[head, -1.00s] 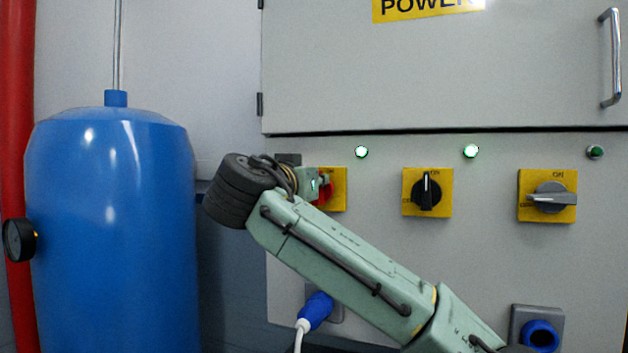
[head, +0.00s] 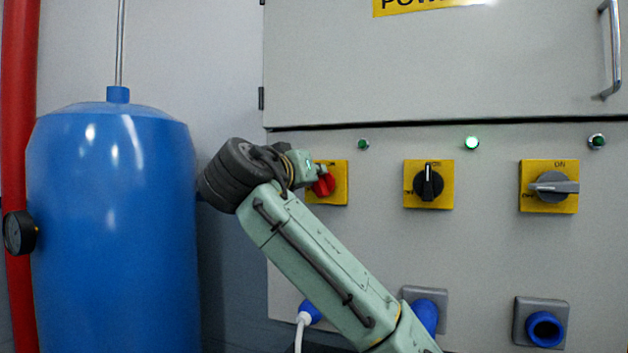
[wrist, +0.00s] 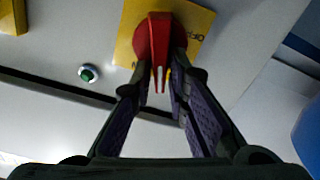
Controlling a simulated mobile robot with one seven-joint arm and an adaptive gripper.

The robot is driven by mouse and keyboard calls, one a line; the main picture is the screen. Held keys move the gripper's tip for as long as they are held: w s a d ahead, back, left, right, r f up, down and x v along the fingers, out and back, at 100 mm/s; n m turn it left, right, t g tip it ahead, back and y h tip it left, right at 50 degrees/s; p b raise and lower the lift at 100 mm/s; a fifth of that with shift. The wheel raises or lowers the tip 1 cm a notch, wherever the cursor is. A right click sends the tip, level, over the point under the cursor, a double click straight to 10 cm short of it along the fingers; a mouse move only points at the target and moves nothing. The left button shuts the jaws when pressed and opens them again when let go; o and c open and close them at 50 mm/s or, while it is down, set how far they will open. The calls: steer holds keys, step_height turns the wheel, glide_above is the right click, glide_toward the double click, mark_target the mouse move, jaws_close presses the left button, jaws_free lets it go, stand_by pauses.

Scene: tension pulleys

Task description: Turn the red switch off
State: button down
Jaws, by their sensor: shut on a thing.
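The red switch (head: 324,185) sits on a yellow plate at the left of the row on the grey cabinet. My gripper (head: 316,172) is at it, partly hidden in the head view by my wrist. In the wrist view the red switch handle (wrist: 160,50) lies between the fingertips of my gripper (wrist: 160,82), which are closed on it. The handle points down between the fingers in that view. The green lamp (head: 363,145) above the red switch looks dark. It also shows unlit in the wrist view (wrist: 88,73).
A black switch (head: 428,182) and a grey switch (head: 552,187) stand to the right on yellow plates. The middle lamp (head: 472,143) is lit. A blue tank (head: 110,230) stands left of my arm. Blue plugs and sockets (head: 544,329) are below.

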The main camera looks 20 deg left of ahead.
steer(key=shift+a+f+n+p, duration=0.25)
steer(key=shift+f+n, duration=0.1)
steer(key=shift+n, duration=2)
steer(key=shift+a+f+n+p, duration=0.2)
steer(key=shift+a+f+n, duration=0.1)
steer(key=shift+n, duration=2)
steer(key=shift+a+f+n+p, duration=0.25)
steer(key=shift+f+n, duration=0.1)
steer(key=shift+n, duration=2)
steer(key=c, duration=1.6)
jaws_free()
steer(key=shift+o, duration=0.2)
